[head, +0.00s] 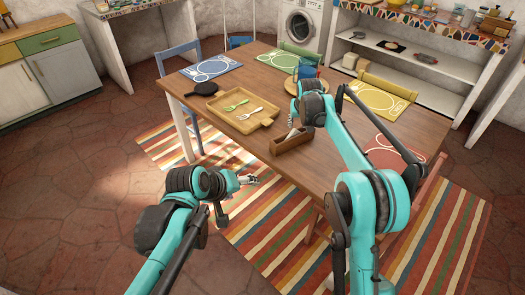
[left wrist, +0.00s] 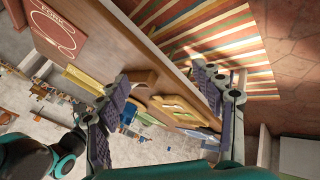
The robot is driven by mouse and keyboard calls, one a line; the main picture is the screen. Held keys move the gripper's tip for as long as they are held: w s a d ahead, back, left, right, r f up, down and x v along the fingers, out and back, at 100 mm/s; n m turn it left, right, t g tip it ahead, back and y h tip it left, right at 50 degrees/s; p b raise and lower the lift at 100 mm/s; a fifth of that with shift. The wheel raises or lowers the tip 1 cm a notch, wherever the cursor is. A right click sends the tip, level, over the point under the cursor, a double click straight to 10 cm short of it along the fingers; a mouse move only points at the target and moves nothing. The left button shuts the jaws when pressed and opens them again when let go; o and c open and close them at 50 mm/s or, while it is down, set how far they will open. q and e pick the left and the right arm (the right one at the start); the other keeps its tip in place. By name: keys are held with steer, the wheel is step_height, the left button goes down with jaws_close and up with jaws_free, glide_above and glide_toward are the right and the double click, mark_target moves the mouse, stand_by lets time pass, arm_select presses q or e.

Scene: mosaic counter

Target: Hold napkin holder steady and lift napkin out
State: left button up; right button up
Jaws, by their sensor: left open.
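The brown wooden napkin holder (head: 292,145) sits near the front edge of the wooden table. A small white napkin (head: 291,133) shows at its top left. My right gripper (head: 297,122) is just above and behind the holder; its fingers are mostly hidden, so I cannot tell whether it is open or touches the napkin. My left gripper (head: 252,180) is open and empty, out past the table's front edge over the rug, left of and nearer than the holder. In the left wrist view its two fingers (left wrist: 165,98) are spread apart, with a brown box, likely the holder (left wrist: 141,78), beyond them.
A wooden tray (head: 221,116) with a green spoon and a light fork lies left of the holder. A black round paddle-like item (head: 203,88) is behind it. Placemats (head: 210,68) lie around the table (head: 258,84). A red chair (head: 425,195) stands at the right.

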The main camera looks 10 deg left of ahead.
arm_select(q)
steer(key=w+d+n+h, duration=0.3)
steer(key=w+n, duration=0.2)
steer(key=w, duration=0.7)
steer(key=n+t+h, duration=0.3)
steer(key=n+h, duration=0.2)
steer(key=n, duration=0.6)
glide_above(272, 147)
steer(key=s+a, duration=0.2)
steer(key=s, duration=0.4)
step_height(272, 147, down, 10)
steer(key=f+n, duration=0.1)
steer(key=w+a+f+n+t+h, duration=0.1)
steer(key=f, duration=0.1)
steer(key=w+a+f+n+h, duration=0.1)
steer(key=f+n, duration=0.1)
steer(key=shift+t, duration=0.4)
steer(key=shift+a+f+n+h, duration=0.1)
steer(key=shift+f+n+h, duration=0.2)
steer(key=shift+f+n, duration=0.2)
steer(key=x, duration=0.7)
steer(key=shift+w+d, duration=0.2)
steer(key=shift+w, duration=0.05)
